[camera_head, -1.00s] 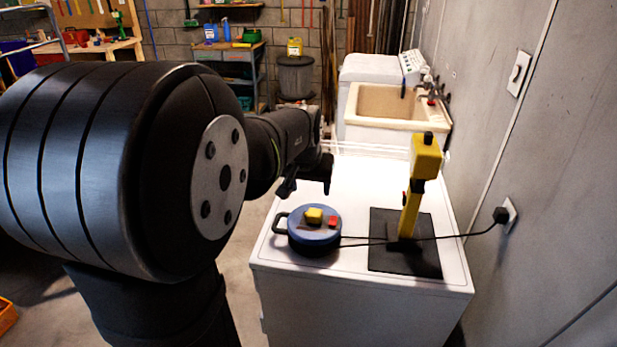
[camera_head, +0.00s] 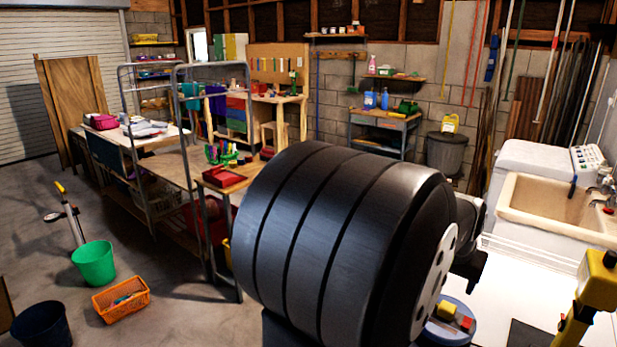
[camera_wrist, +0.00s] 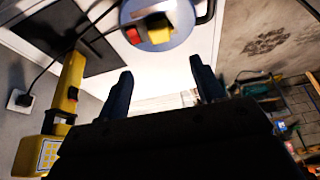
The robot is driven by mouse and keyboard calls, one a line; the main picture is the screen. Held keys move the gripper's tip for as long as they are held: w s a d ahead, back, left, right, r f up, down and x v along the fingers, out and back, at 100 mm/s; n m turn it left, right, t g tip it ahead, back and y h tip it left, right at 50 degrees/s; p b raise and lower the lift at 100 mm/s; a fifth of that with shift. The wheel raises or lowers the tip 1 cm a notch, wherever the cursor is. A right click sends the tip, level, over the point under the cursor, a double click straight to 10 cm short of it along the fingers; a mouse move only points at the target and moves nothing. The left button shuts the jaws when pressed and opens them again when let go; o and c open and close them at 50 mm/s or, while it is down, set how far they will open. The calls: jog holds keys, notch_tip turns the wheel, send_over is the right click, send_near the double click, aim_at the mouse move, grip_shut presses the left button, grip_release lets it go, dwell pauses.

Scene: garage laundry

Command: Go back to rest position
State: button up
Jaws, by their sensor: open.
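My gripper (camera_wrist: 160,85) shows in the wrist view with its two dark fingers apart and nothing between them. It is above the white machine top (camera_wrist: 142,92). In the head view my own arm hides most of the gripper. A round blue device (camera_head: 450,322) with a yellow block and a red block on it sits on the white top, partly behind my arm. It also shows in the wrist view (camera_wrist: 180,42), beyond the fingertips and apart from them.
A yellow upright tool (camera_head: 598,285) stands on a dark mat at the right, with a cable near it. A beige sink (camera_head: 550,200) is behind. At the left are a shelf table, a green bucket (camera_head: 94,264) and an orange basket (camera_head: 121,300) on the floor.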

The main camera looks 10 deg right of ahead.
aim_at(448, 306)
jog(key=x, duration=1.3)
jog(key=shift+f, duration=0.15)
jog(key=v, duration=1.7)
jog(key=x, duration=1.7)
jog(key=shift+f, duration=0.15)
jog(key=shift+w+d+r, duration=0.1)
jog(key=shift+r, duration=2.8)
jog(key=shift+o, duration=0.5)
